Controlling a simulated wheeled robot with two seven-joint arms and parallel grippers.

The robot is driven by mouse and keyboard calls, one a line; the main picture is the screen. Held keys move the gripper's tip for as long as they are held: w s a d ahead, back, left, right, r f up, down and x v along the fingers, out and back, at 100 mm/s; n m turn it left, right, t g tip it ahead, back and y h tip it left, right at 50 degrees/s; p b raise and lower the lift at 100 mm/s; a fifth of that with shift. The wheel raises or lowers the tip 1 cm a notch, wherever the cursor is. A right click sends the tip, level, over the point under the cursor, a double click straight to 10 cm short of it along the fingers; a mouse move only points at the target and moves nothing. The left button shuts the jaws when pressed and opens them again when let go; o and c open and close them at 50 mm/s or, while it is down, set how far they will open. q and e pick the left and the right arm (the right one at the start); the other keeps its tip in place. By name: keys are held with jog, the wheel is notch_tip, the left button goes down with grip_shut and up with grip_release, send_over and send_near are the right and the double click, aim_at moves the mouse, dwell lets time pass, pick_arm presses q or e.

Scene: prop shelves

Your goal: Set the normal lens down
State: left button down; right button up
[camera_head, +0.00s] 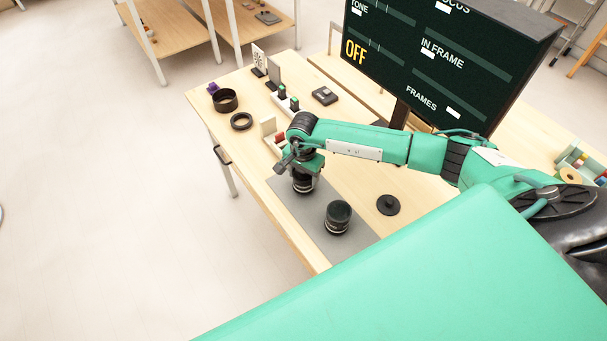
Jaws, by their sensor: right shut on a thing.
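My right gripper (304,169) points down over the grey mat (291,204) on the wooden table. It is shut on a black lens (302,184), which is upright beneath it at the far part of the mat. The gripper and wrist hide the lens's upper part. I cannot tell whether its base touches the mat. A second dark lens (338,216) stands upright on the mat, nearer to me and apart from the held one. I cannot tell from their looks which is the normal lens. My left gripper is not in view.
A black disc (388,205) lies right of the mat. A large screen (440,55) reading OFF stands behind my right arm. Bare table lies between them.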

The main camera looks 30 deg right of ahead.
jog(key=o, duration=1.1)
jog(key=shift+r, duration=0.1)
notch_tip(320, 180, up, 11)
jog(key=b, duration=0.4)
jog(key=shift+r, duration=0.5)
jog(key=shift+a, duration=0.1)
